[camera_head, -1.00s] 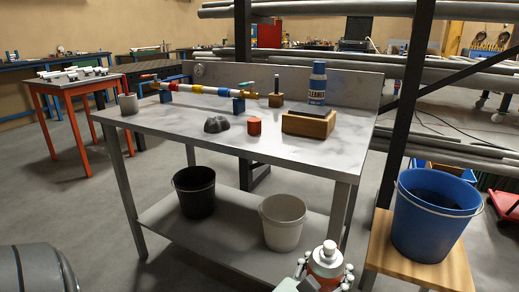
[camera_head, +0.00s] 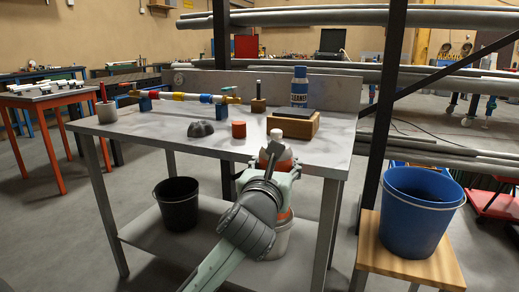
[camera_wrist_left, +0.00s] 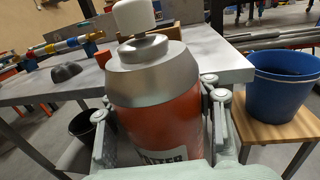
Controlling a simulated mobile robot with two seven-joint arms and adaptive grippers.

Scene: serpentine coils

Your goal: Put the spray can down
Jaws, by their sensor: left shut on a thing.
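The spray can (camera_head: 274,153) is orange-red with a silver shoulder and a white nozzle. My left gripper (camera_head: 270,172) is shut around its body and holds it roughly upright, by the front edge of the grey workbench (camera_head: 165,130). In the left wrist view the can (camera_wrist_left: 155,110) fills the middle between the two fingers, with part of its label showing. Its base is hidden by my gripper, and I cannot tell its exact gap to the bench. My right gripper is out of view.
A blue bucket (camera_head: 422,213) stands on a wooden stool at right. The front left benchtop is clear.

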